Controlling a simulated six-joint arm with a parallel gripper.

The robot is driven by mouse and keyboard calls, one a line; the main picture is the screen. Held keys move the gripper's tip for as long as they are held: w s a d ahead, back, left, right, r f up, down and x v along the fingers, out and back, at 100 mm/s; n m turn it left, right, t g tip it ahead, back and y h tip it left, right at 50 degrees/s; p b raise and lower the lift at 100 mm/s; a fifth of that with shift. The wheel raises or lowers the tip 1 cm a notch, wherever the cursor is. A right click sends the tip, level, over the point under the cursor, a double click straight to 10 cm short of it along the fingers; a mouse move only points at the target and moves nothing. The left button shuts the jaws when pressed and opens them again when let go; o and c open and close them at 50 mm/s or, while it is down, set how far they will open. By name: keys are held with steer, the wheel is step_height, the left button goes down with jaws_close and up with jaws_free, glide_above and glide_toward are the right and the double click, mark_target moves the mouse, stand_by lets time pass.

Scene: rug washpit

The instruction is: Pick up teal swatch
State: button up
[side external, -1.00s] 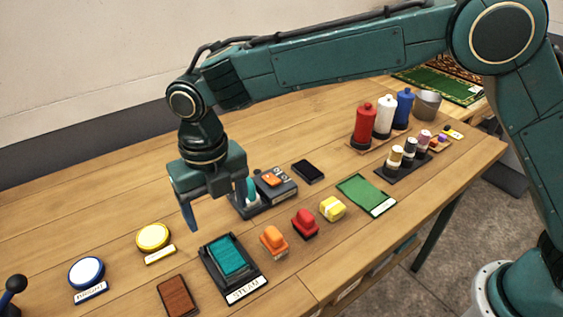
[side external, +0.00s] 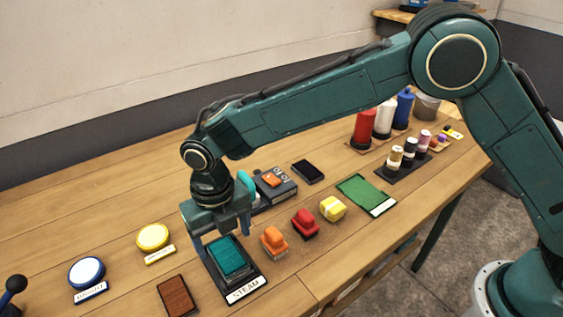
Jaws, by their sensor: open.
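The teal swatch (side external: 230,257) is a small teal rectangle lying on a dark tray (side external: 254,279) with a white label reading "STEAM". My gripper (side external: 222,247) is open and points down over the swatch. One finger is at the left edge of the tray and the other is beyond the swatch's far right side. The gripper body hides the tray's far edge. I cannot tell whether the fingers touch the swatch.
Orange (side external: 273,242), red (side external: 305,223) and yellow (side external: 332,208) blocks stand to the right. A brown swatch (side external: 177,296) lies at the front left. Yellow (side external: 153,237) and blue-rimmed (side external: 86,272) round buttons are at left. A device with an orange top (side external: 275,182) is behind.

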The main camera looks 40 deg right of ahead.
mark_target(227, 254)
steer(key=shift+f, duration=2.4)
steer(key=shift+c, duration=0.2)
steer(key=c, duration=1)
